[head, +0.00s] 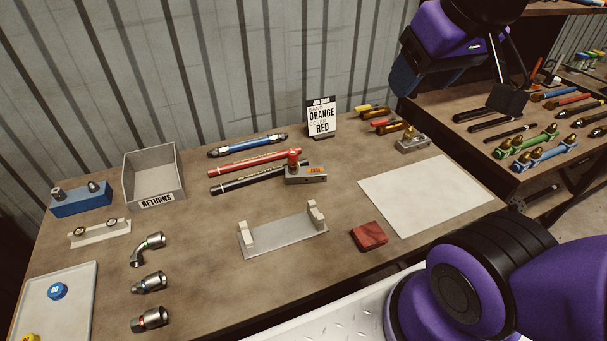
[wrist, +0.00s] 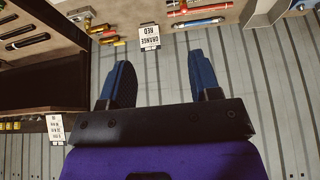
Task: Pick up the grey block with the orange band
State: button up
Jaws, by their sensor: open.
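The grey block with the orange band (head: 306,175) lies on the workbench near the right ends of the red and black hoses. A red knob stands on its top left. In the head view my gripper (head: 425,78) is high at the upper right, well above the bench and apart from the block.
A second grey block with a brass fitting (head: 411,143) sits right of the sign (head: 322,117). A grey cradle (head: 283,238), red block (head: 370,236), white sheet (head: 425,195) and returns bin (head: 154,180) share the bench. A shelf with tools (head: 545,112) stands at right.

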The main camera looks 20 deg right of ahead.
jog(key=shift+o, duration=0.4)
jog(key=shift+w, duration=0.1)
jog(key=m+g+y, duration=0.4)
jog(key=m, duration=1.7)
send_over(307, 171)
jog(key=s+d, duration=0.1)
jog(key=d, duration=0.3)
notch_tip(307, 171, down, 30)
jog(key=shift+x, duration=5.45)
jog(key=shift+s, duration=0.1)
